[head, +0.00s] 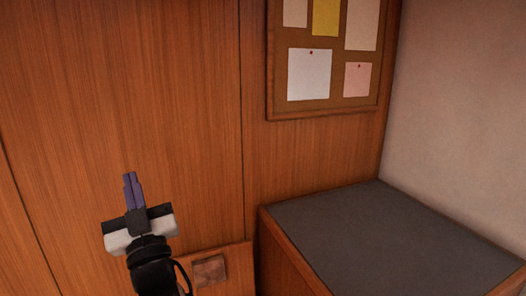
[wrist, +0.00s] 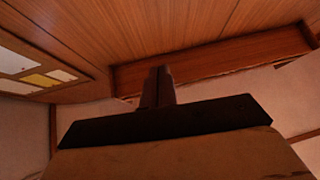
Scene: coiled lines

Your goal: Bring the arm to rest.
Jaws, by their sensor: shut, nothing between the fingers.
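My gripper (head: 131,177) is at the lower left in the head view, raised in front of the wood-panelled wall. Its two purple-blue fingers point up and lie together with nothing between them. In the wrist view the shut fingers (wrist: 158,72) show dark at the middle, above the dark gripper body. Part of my black arm shows below the gripper in the head view, down to the bottom edge.
A wooden cabinet with a dark grey top (head: 390,240) stands at the lower right; its top is bare. A cork board (head: 333,84) with pinned papers hangs above it. A small brown square panel (head: 209,271) is low on the wood, right of my arm.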

